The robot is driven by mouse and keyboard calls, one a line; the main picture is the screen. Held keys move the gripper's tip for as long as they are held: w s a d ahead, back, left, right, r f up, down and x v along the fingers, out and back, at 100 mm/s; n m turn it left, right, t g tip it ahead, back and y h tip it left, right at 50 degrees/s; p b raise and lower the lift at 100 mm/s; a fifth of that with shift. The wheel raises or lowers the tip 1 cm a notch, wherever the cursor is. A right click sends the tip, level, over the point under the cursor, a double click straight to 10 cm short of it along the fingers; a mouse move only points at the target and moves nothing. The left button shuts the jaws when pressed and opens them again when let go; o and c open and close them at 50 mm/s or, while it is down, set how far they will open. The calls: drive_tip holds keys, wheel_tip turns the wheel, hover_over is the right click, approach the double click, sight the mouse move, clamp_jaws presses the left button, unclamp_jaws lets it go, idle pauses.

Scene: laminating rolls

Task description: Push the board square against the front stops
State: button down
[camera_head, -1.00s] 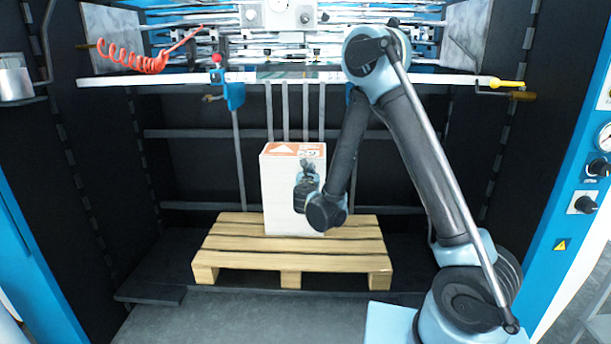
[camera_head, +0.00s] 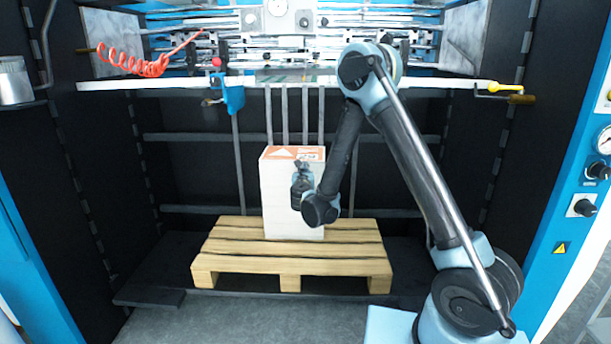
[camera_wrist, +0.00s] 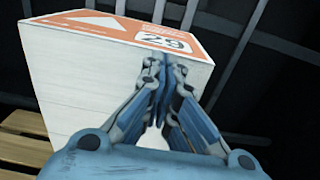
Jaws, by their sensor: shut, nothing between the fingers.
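A tall white stack (camera_head: 277,200) stands upright on a wooden pallet (camera_head: 230,247). Its top board (camera_head: 282,153) is orange and white, with a white triangle and the number 29. In the wrist view, the top board (camera_wrist: 190,46) lies level with the stack (camera_wrist: 75,85), with no clear overhang. My gripper (camera_head: 305,166) is shut and empty at the near face, towards its right side. In the wrist view, the closed fingertips (camera_wrist: 160,66) are just below the top edge by the 29. I cannot tell whether they touch.
A white crossbar (camera_head: 180,85) spans the machine above the stack, with a blue clamp (camera_head: 233,96) hanging from it. A red coiled hose (camera_head: 135,66) hangs at the upper left. Dark side walls flank the bay. The pallet is bare around the stack.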

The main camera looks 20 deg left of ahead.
drive_tip(key=shift+x, duration=2.65)
drive_tip(key=shift+w, duration=0.4)
drive_tip(key=v, duration=0.7)
drive_tip(key=shift+s, duration=0.1)
